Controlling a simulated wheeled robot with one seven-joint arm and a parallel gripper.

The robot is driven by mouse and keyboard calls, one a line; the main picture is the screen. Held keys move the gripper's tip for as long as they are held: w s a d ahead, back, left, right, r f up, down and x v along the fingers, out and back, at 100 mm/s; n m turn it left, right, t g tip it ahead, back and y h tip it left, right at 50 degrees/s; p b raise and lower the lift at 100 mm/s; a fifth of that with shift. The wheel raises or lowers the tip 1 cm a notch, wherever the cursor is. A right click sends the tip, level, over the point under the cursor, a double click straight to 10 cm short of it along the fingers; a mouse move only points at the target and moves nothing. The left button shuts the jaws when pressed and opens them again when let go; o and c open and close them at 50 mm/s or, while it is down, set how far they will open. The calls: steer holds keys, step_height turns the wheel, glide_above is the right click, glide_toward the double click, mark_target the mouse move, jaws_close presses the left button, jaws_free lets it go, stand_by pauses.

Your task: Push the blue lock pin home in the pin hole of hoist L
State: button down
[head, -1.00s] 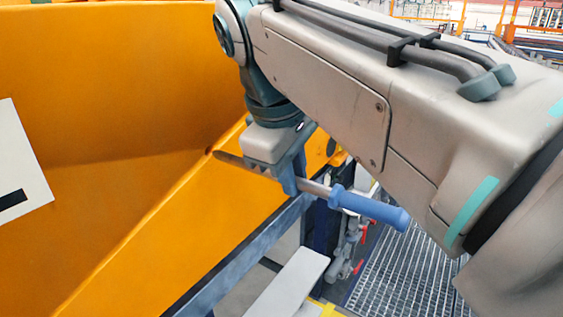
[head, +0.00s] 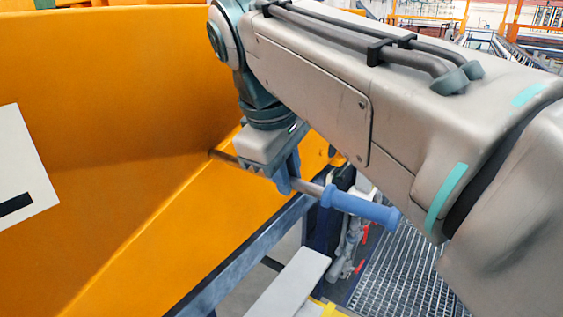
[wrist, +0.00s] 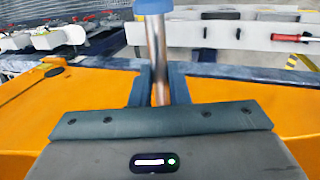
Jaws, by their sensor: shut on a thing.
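The blue lock pin has a blue handle (head: 360,208) and a metal shaft (head: 308,189). My gripper (head: 286,181) is shut on the shaft, just ahead of the handle. The shaft slopes up to the left, and its far end meets the orange body of the hoist (head: 100,120) at a crease in the panel. The hole's rim is too small to make out, and the tip does not show. The handle stands well clear of the orange surface.
A white plate with a black mark (head: 22,168) is on the orange panel at left, partly cut off. A blue-grey beam (head: 238,262) runs below the pin. Metal grating (head: 400,270) lies at lower right. A red-handled item (wrist: 290,38) shows in the wrist view.

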mark_target(229, 156)
steer(key=shift+w+a+r+p, duration=0.1)
steer(key=shift+w+a+p, duration=1)
steer(key=shift+a, duration=0.45)
steer(key=shift+w+a+f+p, duration=0.1)
steer(key=shift+w+a+p, duration=0.8)
steer(key=shift+w+a, duration=0.55)
steer(key=shift+w+a+r+p, duration=0.1)
steer(key=shift+w+a+p, duration=0.95)
steer(key=shift+a, duration=0.65)
steer(key=c, duration=1.3)
jaws_free()
steer(key=v, duration=1.3)
steer(key=shift+s+r, duration=0.15)
steer(key=shift+r, duration=0.2)
